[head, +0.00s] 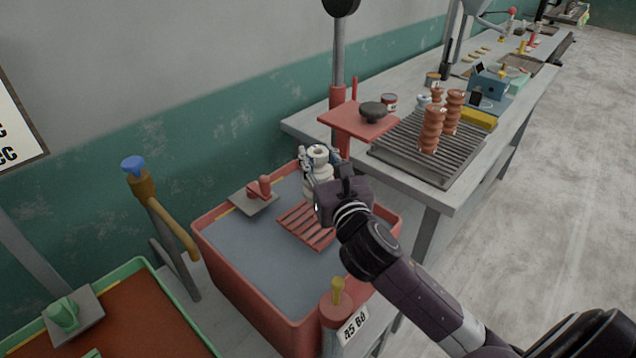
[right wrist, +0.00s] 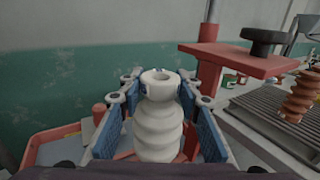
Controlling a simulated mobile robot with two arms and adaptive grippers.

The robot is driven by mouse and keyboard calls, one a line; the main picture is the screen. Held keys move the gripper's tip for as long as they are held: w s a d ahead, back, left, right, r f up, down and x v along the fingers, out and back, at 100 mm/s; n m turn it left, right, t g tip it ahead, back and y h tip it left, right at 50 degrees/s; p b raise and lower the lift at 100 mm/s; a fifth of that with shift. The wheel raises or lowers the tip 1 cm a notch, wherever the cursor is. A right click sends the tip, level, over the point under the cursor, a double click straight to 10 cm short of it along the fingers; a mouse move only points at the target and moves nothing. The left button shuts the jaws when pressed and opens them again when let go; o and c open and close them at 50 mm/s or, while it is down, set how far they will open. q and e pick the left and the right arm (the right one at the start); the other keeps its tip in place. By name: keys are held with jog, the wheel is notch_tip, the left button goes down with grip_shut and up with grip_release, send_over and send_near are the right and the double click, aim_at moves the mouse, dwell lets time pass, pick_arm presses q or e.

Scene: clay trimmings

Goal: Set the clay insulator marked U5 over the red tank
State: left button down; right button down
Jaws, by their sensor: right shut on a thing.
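A pale cream ribbed insulator (head: 319,183) stands upright between the fingers of my right gripper (head: 318,160). The right wrist view shows the insulator (right wrist: 158,126) with a blue pad on each side and its round top hole facing up. No U5 mark can be read on it. The red tank (head: 243,285) with grey contents lies below, and the gripper holds the insulator over its far right part. The insulator's lower end is partly hidden by my wrist. My left gripper is not in view.
A red slatted rack (head: 304,227) lies at the tank's middle. A red handle on a grey plate (head: 254,202) sits on the far rim. A red press plate (head: 357,121) stands close behind right. Orange ribbed insulators (head: 432,130) stand on a grille (head: 405,158). A green tank (head: 150,275) is at lower left.

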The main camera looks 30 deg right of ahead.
aim_at(318, 179)
jog(key=shift+f+b, duration=0.5)
jog(key=shift+f, duration=2.45)
jog(key=shift+f, duration=0.1)
jog(key=c, duration=1.4)
grip_release()
jog(key=shift+f, duration=0.1)
jog(key=s+a+b, duration=0.2)
jog(key=s, duration=1)
jog(key=shift+a, duration=0.15)
